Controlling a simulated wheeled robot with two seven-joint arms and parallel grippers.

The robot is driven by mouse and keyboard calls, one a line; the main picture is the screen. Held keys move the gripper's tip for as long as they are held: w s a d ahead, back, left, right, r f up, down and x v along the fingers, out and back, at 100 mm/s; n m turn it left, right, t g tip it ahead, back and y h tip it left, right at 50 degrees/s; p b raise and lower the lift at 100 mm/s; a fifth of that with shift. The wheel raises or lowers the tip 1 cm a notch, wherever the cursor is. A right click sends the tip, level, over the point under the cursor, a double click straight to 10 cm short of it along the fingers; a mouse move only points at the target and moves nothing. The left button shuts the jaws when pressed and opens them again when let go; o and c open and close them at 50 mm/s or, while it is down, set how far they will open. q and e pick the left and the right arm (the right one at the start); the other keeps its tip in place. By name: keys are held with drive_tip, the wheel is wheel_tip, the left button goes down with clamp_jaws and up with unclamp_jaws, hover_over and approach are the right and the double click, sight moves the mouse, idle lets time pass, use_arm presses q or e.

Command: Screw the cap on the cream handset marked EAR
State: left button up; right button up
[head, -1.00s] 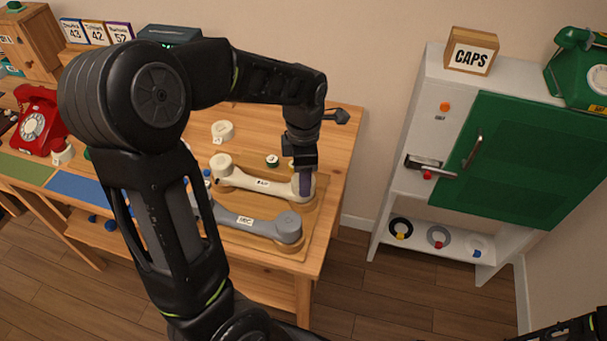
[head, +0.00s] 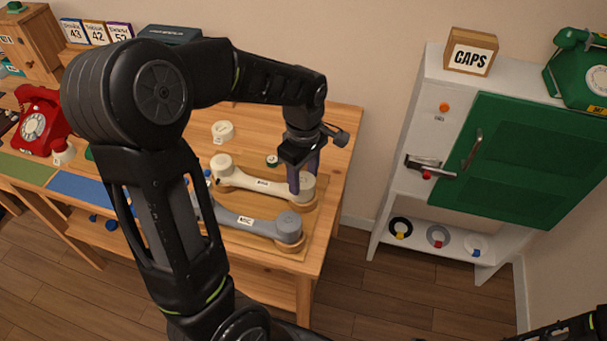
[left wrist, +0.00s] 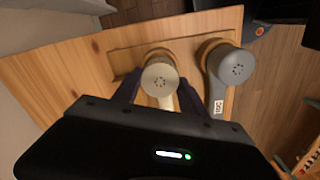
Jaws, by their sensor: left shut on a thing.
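The cream handset (head: 242,181) lies on a wooden board on the table, with a small label on its grip that is too small to read surely. A cream cap with small holes (left wrist: 160,79) sits at its right end, and it also shows in the head view (head: 307,183). My left gripper (head: 304,180) reaches down over that end, one finger on each side, shut on the cap. Its dark fingers also flank the cap in the left wrist view (left wrist: 158,92). Whether the cap is fully seated cannot be told. My right gripper is not in view.
A grey handset (head: 245,219) lies parallel in front, close to the cream one. A small cream round piece (head: 222,131) and a small green piece (head: 272,160) stand behind. A red phone (head: 40,120) is at left. A white cabinet with a green door (head: 530,155) stands right.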

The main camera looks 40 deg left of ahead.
use_arm(q)
drive_tip(key=shift+m, duration=1.7)
drive_tip(key=o, duration=1.3)
drive_tip(key=shift+c, duration=0.2)
wheel_tip(320, 180, up, 7)
drive_tip(key=p, duration=0.5)
drive_tip(key=shift+p, duration=0.35)
